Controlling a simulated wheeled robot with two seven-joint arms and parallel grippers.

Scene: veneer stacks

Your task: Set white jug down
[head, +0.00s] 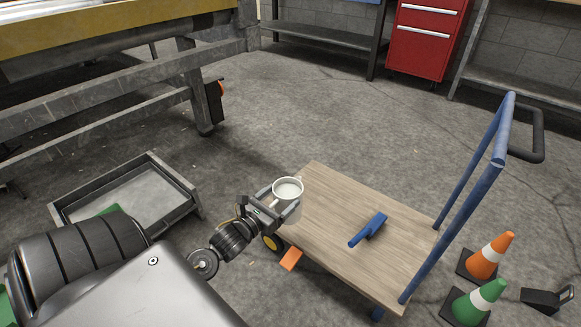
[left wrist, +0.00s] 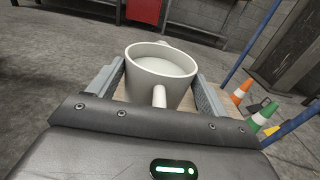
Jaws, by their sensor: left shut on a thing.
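The white jug (head: 289,189) is upright in my left gripper (head: 272,203), at the left corner of the wooden cart deck (head: 335,235). In the left wrist view the jug (left wrist: 160,77) sits between the two fingers of my left gripper (left wrist: 160,90), its handle toward the palm. The left gripper is shut on it. The jug looks white inside too. Whether its base touches the deck is hidden. My right gripper is in neither view.
A blue tool (head: 369,230) lies mid-deck, right of the jug. The cart's blue handle (head: 470,190) rises at the right. Orange (head: 489,256) and green (head: 476,301) cones stand beyond it. A grey metal tray (head: 130,199) is on the floor at left. Bare deck surrounds the tool.

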